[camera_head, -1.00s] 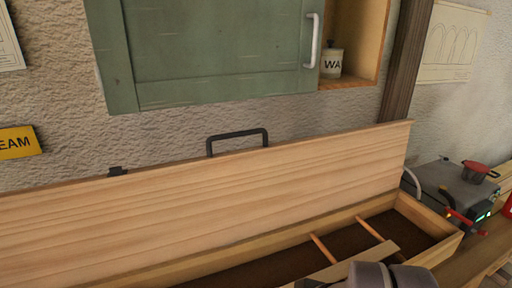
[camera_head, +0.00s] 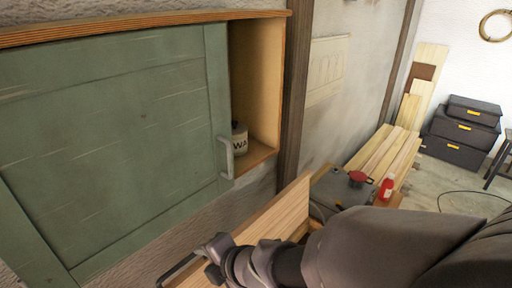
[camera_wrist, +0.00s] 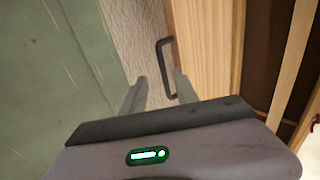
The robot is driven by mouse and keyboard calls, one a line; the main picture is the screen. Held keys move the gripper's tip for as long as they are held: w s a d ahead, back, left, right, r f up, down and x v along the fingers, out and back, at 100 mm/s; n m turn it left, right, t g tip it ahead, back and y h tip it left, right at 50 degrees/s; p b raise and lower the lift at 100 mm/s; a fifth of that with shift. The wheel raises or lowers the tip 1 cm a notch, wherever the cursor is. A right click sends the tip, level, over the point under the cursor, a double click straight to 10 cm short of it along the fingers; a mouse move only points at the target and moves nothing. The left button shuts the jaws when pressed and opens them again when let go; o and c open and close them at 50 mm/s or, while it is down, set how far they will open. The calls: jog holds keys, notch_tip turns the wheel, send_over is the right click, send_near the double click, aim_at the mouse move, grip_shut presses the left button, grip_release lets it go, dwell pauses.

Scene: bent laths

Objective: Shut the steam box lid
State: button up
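The handle (camera_head: 177,270) also shows at the bottom of the head view. My gripper (camera_wrist: 158,82) is open, its two grey fingers apart, with the handle just ahead of and near the right fingertip. I cannot tell if they touch. The dark box inside (camera_wrist: 268,50) shows right of the lid.
A green wall cabinet (camera_head: 120,130) hangs close above and left of my gripper, its pale door handle (camera_head: 227,158) sticking out. A grey steam unit (camera_head: 345,192) with a red-topped part stands right of the box. A red bottle (camera_head: 386,188) is beside it. Black cases (camera_head: 465,130) stand far right.

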aim_at(191, 257)
jog(key=b+x, duration=0.3)
jog(key=x, duration=0.2)
jog(key=b+x, duration=0.2)
jog(key=x, duration=0.3)
jog(key=shift+s+d+f+b, duration=0.2)
jog(key=shift+f+b, duration=0.05)
jog(key=shift+b, duration=0.15)
jog(key=shift+b+x, duration=0.3)
jog(key=shift+x, duration=0.5)
jog(key=shift+w+r, duration=0.1)
jog(key=shift+r, duration=0.1)
jog(key=shift+c, duration=0.5)
